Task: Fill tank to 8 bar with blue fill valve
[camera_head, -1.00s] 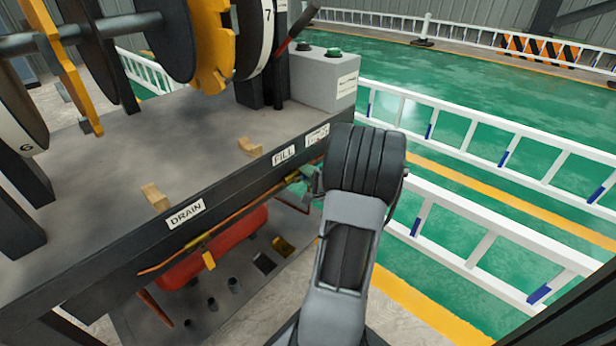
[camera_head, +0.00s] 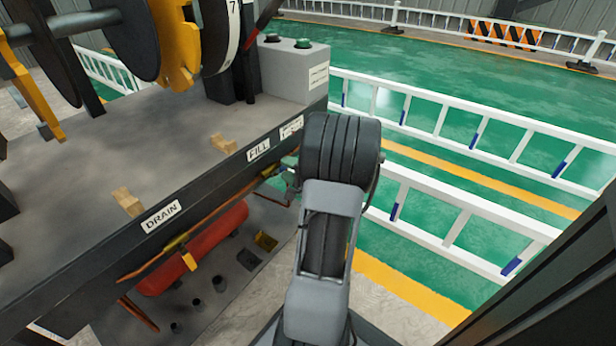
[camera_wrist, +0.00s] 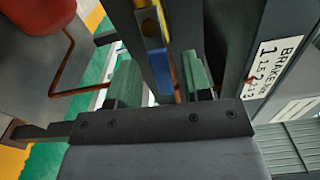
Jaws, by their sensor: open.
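In the wrist view my gripper (camera_wrist: 160,64) is open, with a green finger on each side. A blue handle (camera_wrist: 162,90) with a yellow part above it shows between the fingers; I cannot tell whether either finger touches it. The red tank (camera_head: 195,250) lies under the bench in the head view, and its end shows at top left in the wrist view (camera_wrist: 35,14). The FILL label (camera_head: 259,149) and the DRAIN label (camera_head: 161,216) are on the bench's front edge. In the head view my arm hides most of the gripper. No gauge reading is legible.
The bench (camera_head: 75,165) carries large discs and a grey box (camera_head: 292,72) with a green button. A copper pipe (camera_wrist: 72,90) runs close to the left finger. A BRAKE label (camera_wrist: 272,68) is at right. White railings (camera_head: 450,124) stand beyond my arm.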

